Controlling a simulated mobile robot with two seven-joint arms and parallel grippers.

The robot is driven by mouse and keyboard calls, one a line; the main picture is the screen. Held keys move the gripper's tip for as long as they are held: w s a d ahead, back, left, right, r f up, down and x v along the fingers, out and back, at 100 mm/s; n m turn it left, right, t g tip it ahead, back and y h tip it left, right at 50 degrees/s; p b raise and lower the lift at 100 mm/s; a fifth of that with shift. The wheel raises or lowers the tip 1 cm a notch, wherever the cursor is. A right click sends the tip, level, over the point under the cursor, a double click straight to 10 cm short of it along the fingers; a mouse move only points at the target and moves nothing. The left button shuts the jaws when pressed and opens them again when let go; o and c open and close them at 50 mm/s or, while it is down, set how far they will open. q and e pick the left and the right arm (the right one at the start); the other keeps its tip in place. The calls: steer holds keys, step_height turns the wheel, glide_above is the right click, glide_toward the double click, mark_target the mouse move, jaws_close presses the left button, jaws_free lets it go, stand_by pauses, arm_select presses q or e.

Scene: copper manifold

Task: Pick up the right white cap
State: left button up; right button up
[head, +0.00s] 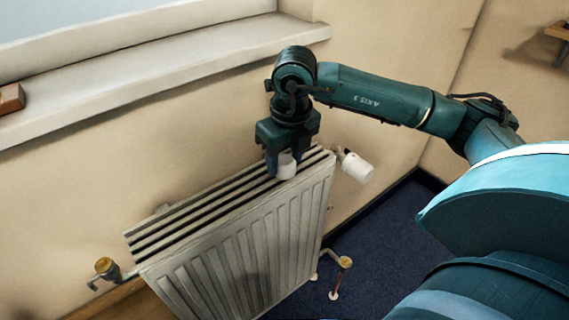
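A small white cap (287,168) is at the top of the white radiator (250,235), toward its right end. My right gripper (284,162) points down over it, with a finger at the cap's left side and the other close to its right side. The gripper partly hides the cap's upper part. I cannot tell whether the fingers press on the cap or whether it rests on the radiator. A larger white cylindrical valve head (356,167) sits tilted beyond the radiator's right end, apart from the gripper. My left gripper is not in view.
A brass fitting (105,267) is at the radiator's lower left, and a pipe with a brass end (345,262) at its lower right. A window sill (170,68) runs above, with a brown block (11,98) on it. Dark blue floor (385,235) lies to the right.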

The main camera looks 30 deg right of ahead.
steer(key=c, duration=0.5)
